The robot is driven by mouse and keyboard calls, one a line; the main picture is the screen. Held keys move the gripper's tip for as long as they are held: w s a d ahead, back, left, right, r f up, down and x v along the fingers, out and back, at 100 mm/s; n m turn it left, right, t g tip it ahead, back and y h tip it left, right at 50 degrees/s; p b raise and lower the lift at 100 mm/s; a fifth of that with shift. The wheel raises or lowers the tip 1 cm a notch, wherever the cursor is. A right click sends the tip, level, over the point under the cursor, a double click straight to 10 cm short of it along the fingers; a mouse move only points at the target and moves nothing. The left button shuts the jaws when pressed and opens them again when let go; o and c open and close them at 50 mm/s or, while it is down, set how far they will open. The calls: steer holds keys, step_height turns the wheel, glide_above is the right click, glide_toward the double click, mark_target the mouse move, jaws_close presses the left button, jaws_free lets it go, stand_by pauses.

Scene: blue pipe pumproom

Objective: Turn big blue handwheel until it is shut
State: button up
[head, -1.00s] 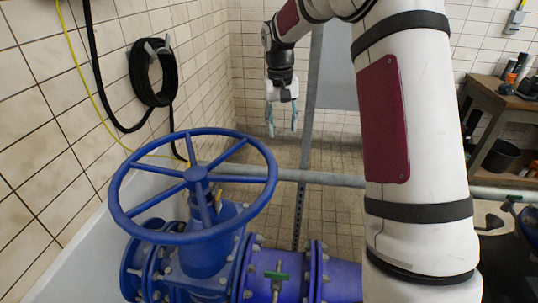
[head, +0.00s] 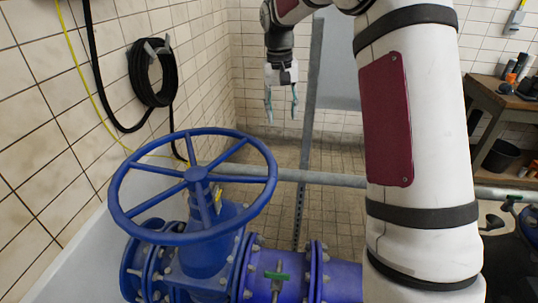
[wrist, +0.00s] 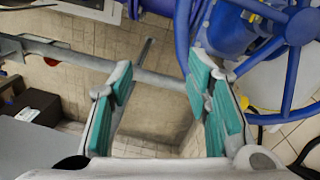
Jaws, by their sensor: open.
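The big blue handwheel (head: 197,174) lies flat, facing up, on top of a blue valve body (head: 205,250) at the left of the head view. It has several spokes and a round hub. In the wrist view part of the handwheel (wrist: 299,27) shows at the upper right. My gripper (head: 281,112) hangs pointing down, above and beyond the wheel's right side, apart from it. In the wrist view my gripper (wrist: 165,105) shows its two teal-padded fingers spread wide with nothing between them.
A grey horizontal rail (head: 330,178) runs behind the wheel, crossed by a grey upright post (head: 306,140). A black hose coil (head: 152,75) hangs on the left tiled wall. A small green-handled valve (head: 277,277) sits on the blue pipe. A wooden bench (head: 500,110) stands at right.

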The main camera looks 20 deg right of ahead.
step_height(320, 180, up, 12)
steer(key=shift+a, duration=0.35)
stand_by(0.4)
stand_by(0.5)
